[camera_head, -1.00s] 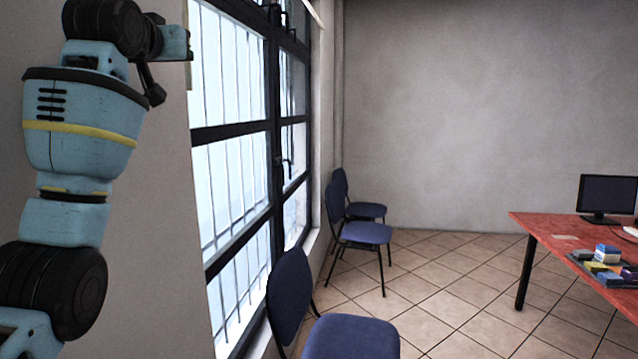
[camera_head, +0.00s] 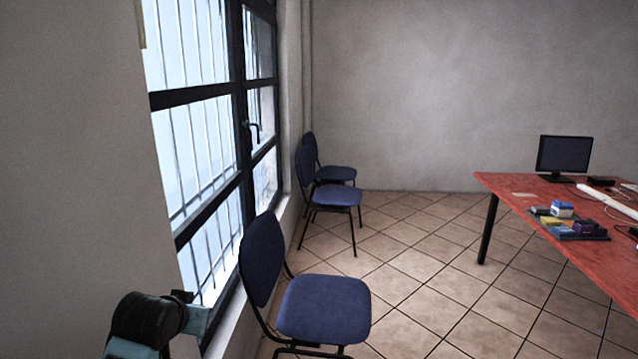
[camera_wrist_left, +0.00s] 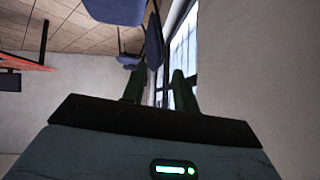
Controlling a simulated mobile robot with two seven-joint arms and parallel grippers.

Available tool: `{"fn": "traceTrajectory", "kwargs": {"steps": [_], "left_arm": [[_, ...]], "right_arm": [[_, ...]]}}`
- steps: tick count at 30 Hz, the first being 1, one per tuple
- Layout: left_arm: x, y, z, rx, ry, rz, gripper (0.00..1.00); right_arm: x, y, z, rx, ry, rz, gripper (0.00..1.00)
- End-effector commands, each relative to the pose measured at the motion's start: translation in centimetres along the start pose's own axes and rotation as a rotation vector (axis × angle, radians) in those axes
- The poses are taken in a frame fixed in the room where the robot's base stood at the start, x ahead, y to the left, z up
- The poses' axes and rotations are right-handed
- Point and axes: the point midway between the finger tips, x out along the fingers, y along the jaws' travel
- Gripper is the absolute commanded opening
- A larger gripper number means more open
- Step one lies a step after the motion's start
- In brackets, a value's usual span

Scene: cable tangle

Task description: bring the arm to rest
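My left arm (camera_head: 150,318) shows at the bottom left of the head view, beside the window and left of the nearest chair. Only a black joint and light-blue parts of it show there; I cannot make out its fingers. In the left wrist view, the two dark fingers of my left gripper (camera_wrist_left: 158,88) stand apart with nothing between them. The window and wall show behind them. My right arm and gripper are in neither view.
A blue chair (camera_head: 322,308) stands close to the arm, with further chairs (camera_head: 334,195) along the barred window (camera_head: 205,150). A red table (camera_head: 515,183) at the right holds a monitor (camera_head: 564,155) and a tray of small boxes (camera_head: 590,236). The tiled floor between is clear.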

Motion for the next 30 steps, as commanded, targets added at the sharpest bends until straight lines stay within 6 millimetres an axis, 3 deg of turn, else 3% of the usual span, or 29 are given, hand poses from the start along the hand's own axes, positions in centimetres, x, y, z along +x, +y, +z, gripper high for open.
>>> {"fn": "traceTrajectory", "kwargs": {"steps": [1, 8, 14, 18, 24, 30], "left_arm": [[0.1, 0.8, 3.3, 0.005, -0.042, 0.011, 0.29], [-1.4, 3.4, 15.6, 0.022, -0.203, 0.053, 0.29], [-5.0, 5.2, 25.3, 0.031, -0.343, 0.087, 0.29], [-8.6, 6.2, 31.1, 0.033, -0.438, 0.111, 0.29], [-13.3, 7.1, 36.8, 0.034, -0.545, 0.133, 0.29], [-17.2, 7.5, 40.2, 0.033, -0.625, 0.149, 0.29]], "right_arm": [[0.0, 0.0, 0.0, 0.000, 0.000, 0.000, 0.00], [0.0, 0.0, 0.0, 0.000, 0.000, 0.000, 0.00], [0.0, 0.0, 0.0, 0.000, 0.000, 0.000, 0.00], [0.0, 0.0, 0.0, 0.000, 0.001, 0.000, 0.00], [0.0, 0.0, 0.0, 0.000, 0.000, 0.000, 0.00], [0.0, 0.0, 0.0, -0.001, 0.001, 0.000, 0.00]]}}
